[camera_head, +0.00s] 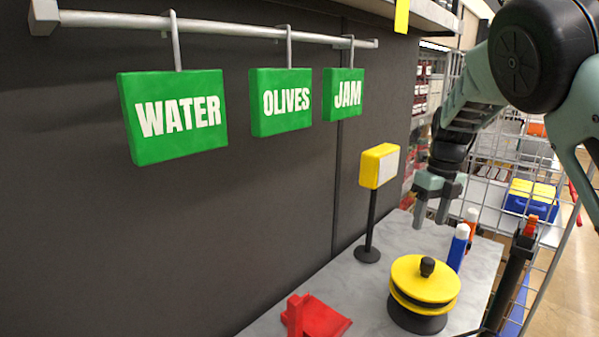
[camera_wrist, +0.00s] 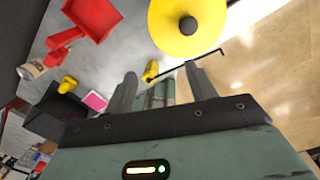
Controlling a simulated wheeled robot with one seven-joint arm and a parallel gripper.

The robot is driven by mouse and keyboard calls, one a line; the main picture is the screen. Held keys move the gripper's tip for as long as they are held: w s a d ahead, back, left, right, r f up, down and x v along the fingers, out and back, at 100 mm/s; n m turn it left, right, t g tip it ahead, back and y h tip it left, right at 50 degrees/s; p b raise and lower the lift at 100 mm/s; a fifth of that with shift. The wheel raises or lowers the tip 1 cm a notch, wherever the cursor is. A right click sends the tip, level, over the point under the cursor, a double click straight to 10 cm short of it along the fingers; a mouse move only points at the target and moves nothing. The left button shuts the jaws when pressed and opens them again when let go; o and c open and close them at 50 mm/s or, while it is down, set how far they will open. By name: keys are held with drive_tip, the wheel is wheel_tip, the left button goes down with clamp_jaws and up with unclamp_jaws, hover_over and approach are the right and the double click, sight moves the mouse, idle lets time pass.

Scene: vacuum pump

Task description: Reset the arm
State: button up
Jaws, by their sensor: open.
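My gripper (camera_head: 434,210) hangs above the far part of the grey marbled table, fingers pointing down, apart and empty. In the wrist view my gripper (camera_wrist: 158,84) also shows its two fingers spread with nothing held between them. The vacuum pump (camera_head: 424,282), a round yellow disc with a black knob on a dark base, stands on the table nearer than my gripper. The yellow disc also shows at the top of the wrist view (camera_wrist: 170,38).
A red dustpan-like thing (camera_head: 325,320) lies at the table's front left. A yellow sign on a black stand (camera_head: 379,166), a blue bottle (camera_head: 457,247) and an orange one (camera_head: 470,232) stand nearby. Green signs (camera_head: 174,115) hang on the dark wall. A wire cart (camera_head: 490,195) stands behind.

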drive_tip(key=s+a+f+n+g+y+b, duration=0.1)
drive_tip(key=s+a+f+n+b, duration=0.1)
drive_tip(key=s+a+n, duration=0.8)
drive_tip(key=s+a+f+n+b, duration=0.2)
drive_tip(key=s+a+n, duration=0.4)
drive_tip(key=s+n, duration=0.4)
drive_tip(key=s+a+f+n+b, duration=0.1)
drive_tip(key=s+n, duration=0.7)
drive_tip(key=n, duration=0.2)
drive_tip(key=s+a+f+n+t+h+b, duration=0.1)
drive_tip(key=s+f+n, duration=0.1)
drive_tip(key=s+n, duration=0.6)
drive_tip(key=shift+s+f+n, duration=0.15)
drive_tip(key=shift+f+n, duration=0.1)
drive_tip(key=shift+n, duration=0.65)
